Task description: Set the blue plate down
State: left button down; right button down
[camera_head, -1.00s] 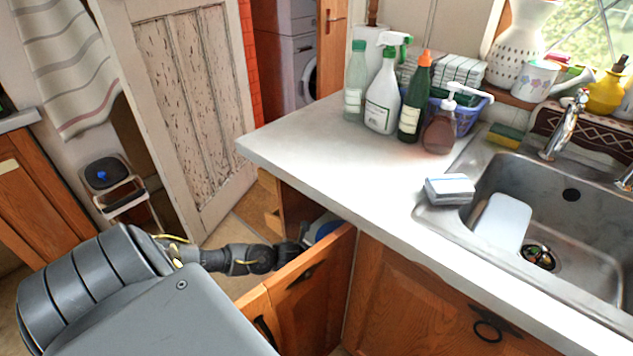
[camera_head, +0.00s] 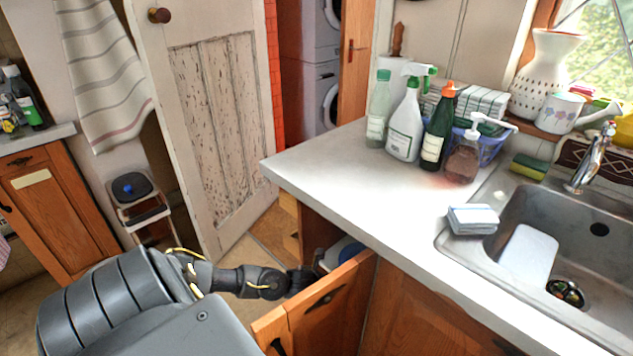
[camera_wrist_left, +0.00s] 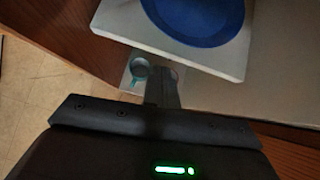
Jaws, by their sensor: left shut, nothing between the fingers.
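In the left wrist view a round blue plate (camera_wrist_left: 200,18) lies on a white square-edged thing (camera_wrist_left: 175,52), cut off by the top of the frame. In the head view a blue and white thing (camera_head: 346,251), probably the same, shows inside the open cabinet, mostly hidden behind the wooden front. My left gripper (camera_head: 304,279) reaches into that opening beside it. In the left wrist view its fingers (camera_wrist_left: 162,84) are shut and empty, close to the white thing's near edge and apart from the plate. My right gripper is not in view.
The open wooden front (camera_head: 325,305) stands close to my left gripper. The counter's left end is clear.

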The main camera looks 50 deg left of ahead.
pick_arm(q)
jog(key=v, duration=0.9)
jog(key=shift+w+r, duration=0.2)
jog(key=shift+w, duration=0.05)
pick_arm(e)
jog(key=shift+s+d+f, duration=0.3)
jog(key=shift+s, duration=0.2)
